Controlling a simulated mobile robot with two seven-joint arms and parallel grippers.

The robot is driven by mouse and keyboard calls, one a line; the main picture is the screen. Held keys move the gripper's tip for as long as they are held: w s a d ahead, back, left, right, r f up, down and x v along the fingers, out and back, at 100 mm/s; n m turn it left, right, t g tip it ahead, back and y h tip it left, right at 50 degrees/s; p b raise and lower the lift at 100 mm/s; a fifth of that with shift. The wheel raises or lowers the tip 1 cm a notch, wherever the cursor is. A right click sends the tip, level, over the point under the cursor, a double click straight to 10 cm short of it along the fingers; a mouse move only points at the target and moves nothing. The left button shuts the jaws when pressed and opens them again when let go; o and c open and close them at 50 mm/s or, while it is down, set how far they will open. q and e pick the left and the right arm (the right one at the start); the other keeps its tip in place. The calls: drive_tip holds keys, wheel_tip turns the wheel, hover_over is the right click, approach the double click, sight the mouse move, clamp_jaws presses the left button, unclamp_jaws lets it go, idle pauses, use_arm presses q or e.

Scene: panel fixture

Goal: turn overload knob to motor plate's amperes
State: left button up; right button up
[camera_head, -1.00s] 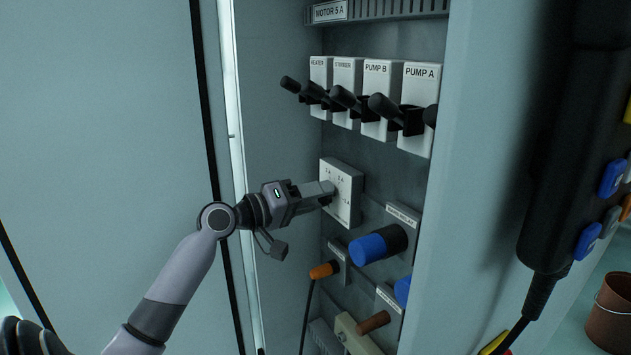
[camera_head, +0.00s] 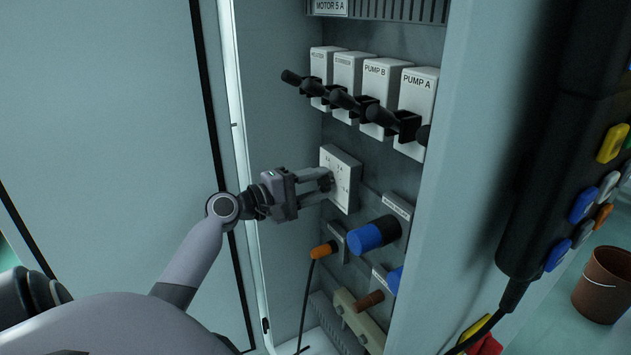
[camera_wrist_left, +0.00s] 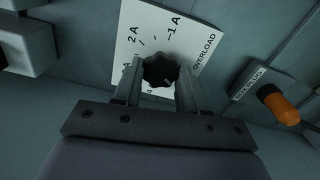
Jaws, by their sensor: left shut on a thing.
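The overload knob (camera_wrist_left: 160,70) is a dark, lobed knob on a white plate (camera_head: 345,166) marked with ampere values. In the left wrist view the plate (camera_wrist_left: 185,32) shows "2 A", "1 A" and "OVERLOAD"; other marks are partly hidden. My left gripper (camera_head: 328,181) reaches in from the left, its two fingers on either side of the knob and shut on it; it also shows in the left wrist view (camera_wrist_left: 158,90). The knob's pointer setting is not clear. The motor plate (camera_head: 330,6) at the top reads "MOTOR 5 A". My right gripper is not in view.
Several white breaker blocks with black levers (camera_head: 372,90) stick out above the knob. Below are a blue knob (camera_head: 374,238), an orange plug (camera_head: 323,250) with a cable and a brown peg (camera_head: 369,301). A black pendant (camera_head: 555,150) hangs at right.

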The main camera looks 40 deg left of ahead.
use_arm(q)
drive_tip(key=shift+n, duration=0.3)
drive_tip(key=o, duration=1.1)
drive_tip(key=shift+c, duration=0.2)
drive_tip(key=shift+s, duration=0.1)
drive_tip(key=shift+s+a+f, duration=0.15)
drive_tip(key=shift+s, duration=0.15)
drive_tip(key=b+v, duration=0.1)
drive_tip(key=v, duration=0.5)
drive_tip(key=shift+s+b, duration=0.15)
drive_tip(key=shift+b, duration=0.25)
